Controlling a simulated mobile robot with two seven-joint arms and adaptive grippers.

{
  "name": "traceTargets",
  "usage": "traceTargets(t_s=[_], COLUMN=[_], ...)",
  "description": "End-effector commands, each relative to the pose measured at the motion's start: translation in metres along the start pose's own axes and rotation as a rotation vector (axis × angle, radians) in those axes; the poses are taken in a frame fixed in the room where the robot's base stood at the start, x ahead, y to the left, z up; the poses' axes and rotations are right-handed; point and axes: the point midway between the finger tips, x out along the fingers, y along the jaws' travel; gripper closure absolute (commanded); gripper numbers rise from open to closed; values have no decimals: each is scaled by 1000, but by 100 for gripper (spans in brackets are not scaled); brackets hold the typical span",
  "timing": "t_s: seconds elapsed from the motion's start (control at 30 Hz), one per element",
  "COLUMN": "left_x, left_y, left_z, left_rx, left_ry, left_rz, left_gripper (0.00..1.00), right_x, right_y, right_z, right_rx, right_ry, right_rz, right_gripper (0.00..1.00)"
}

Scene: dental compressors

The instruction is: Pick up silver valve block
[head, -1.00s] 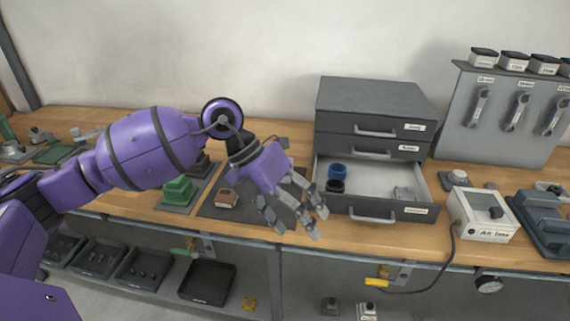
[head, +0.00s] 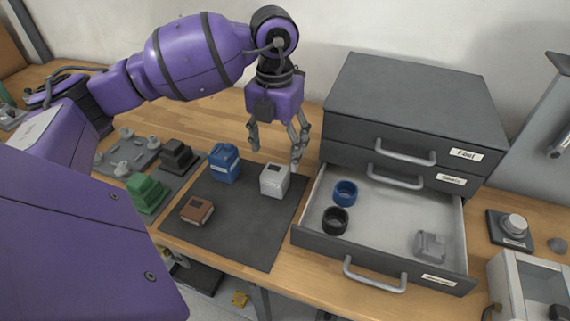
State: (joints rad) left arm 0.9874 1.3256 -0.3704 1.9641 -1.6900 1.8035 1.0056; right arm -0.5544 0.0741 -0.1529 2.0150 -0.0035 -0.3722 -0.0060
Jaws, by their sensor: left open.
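A silver block (head: 274,181) with a dark patch on top sits upright on the dark mat (head: 245,232), near its right edge. It best matches the silver valve block. My left gripper (head: 275,152) is open and empty, pointing down with its fingers apart, above and slightly behind the silver block. I cannot tell the exact gap; nothing is between the fingers. A light grey part (head: 430,245) lies in the open drawer at its right side. My right gripper is not in view.
A blue block (head: 225,163) and a brown block (head: 197,211) share the mat. Green (head: 148,192) and black (head: 178,155) blocks stand to the left. The open drawer (head: 375,272), holding blue (head: 345,192) and black (head: 335,220) rings, juts out right of the mat.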

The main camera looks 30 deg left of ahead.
Motion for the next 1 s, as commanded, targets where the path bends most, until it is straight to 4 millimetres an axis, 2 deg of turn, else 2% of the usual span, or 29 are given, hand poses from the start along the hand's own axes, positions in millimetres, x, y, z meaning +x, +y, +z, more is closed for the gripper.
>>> traceTargets(t_s=[0.2, 0.5, 0.8, 1.0], left_x=[25, 66, 72, 72], left_y=[1, 7, 6, 6], left_z=[0, 2, 3, 3], left_rx=[0, 0, 2, 2], left_ry=[4, 2, 0, 0], left_rz=[-1, -2, -2, -2], left_gripper=[33, 33, 33, 58], right_x=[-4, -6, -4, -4], right_y=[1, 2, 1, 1], right_z=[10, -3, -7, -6], right_rx=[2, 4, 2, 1], right_ry=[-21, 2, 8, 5], right_rz=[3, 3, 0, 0], right_gripper=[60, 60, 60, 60])
